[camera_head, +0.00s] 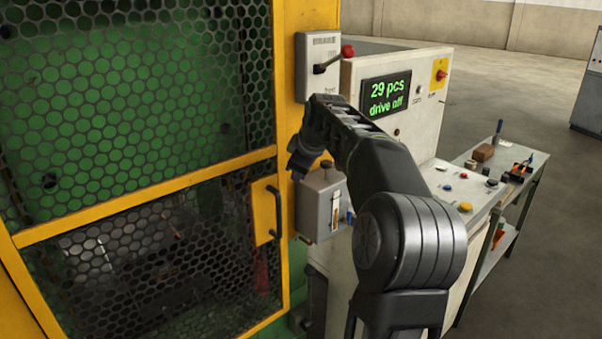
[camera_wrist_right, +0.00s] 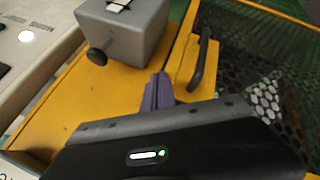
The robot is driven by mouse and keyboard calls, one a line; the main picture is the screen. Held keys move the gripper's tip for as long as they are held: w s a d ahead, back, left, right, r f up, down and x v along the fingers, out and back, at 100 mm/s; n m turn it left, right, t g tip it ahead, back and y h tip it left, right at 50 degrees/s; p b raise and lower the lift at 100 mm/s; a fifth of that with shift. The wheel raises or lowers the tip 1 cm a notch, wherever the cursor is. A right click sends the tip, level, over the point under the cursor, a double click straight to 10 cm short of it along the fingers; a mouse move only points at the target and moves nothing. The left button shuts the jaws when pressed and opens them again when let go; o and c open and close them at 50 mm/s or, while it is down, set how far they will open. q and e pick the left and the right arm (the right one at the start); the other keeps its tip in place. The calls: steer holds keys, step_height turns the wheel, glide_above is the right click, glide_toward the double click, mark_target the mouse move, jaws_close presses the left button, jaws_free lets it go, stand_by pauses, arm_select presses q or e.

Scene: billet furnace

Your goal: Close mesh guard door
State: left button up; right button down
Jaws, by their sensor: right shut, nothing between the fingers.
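The mesh guard door (camera_head: 140,192) has a yellow frame and dark perforated mesh, and stands at the left in the head view. Its right edge lies close against the yellow post (camera_head: 306,15); I cannot tell if a small gap remains. A black bar handle (camera_head: 275,212) sits on a yellow plate at the door's right edge; it also shows in the right wrist view (camera_wrist_right: 201,62). My right gripper (camera_head: 298,168) is just right of and above the handle, apart from it. Its purple-grey fingers (camera_wrist_right: 157,92) are shut and empty. My left gripper is out of view.
A grey box (camera_head: 322,203) with a black knob is right of the handle. A lever box (camera_head: 318,68) with a red knob is above. A control console (camera_head: 425,110) and a side bench (camera_head: 500,170) with tools stand right. Floor beyond is open.

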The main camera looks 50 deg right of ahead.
steer(key=s+d+r, duration=0.3)
steer(key=s+r, duration=0.3)
steer(key=r, duration=0.1)
steer(key=shift+d+r, duration=0.25)
steer(key=shift+r, duration=0.05)
steer(key=shift+s, duration=0.2)
